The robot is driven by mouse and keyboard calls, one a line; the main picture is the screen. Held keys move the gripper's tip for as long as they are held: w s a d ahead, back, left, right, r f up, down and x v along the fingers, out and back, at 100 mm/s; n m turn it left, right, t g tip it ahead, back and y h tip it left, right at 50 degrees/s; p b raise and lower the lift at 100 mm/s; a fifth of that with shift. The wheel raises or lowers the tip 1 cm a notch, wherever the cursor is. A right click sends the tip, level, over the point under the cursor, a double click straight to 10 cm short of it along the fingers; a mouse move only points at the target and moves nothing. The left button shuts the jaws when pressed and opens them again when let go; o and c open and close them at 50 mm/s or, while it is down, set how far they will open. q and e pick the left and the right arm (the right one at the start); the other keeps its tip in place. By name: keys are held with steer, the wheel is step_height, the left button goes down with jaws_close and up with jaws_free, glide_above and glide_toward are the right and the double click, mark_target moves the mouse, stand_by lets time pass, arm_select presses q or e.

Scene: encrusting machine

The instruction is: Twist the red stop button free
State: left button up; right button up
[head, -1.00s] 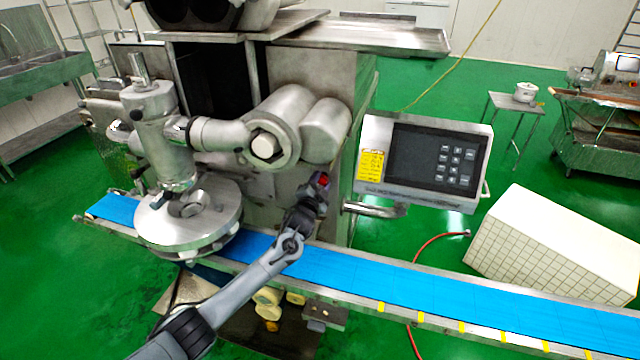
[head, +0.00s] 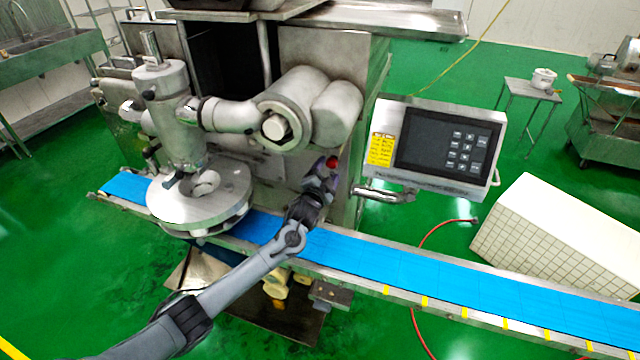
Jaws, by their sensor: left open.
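The red stop button (head: 332,162) shows as a small red cap on the front of the steel encrusting machine (head: 270,160), left of the control panel. My left gripper (head: 326,171) is at the button, with its fingers pointing up at it. The jaws are open, and the red cap shows at their tips. The gripper hides the lower part of the button, and I cannot tell whether the fingers touch it. My right gripper does not show.
A blue conveyor belt (head: 440,278) runs below my left arm. The control panel (head: 445,148) stands on a metal bracket (head: 385,194) right of the gripper. A round steel turntable (head: 225,195) lies to the left. A white tiled block (head: 560,235) stands at right.

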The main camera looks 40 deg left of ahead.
arm_select(q)
steer(key=p+v, duration=0.1)
steer(key=v, duration=0.6)
steer(key=shift+s, duration=0.25)
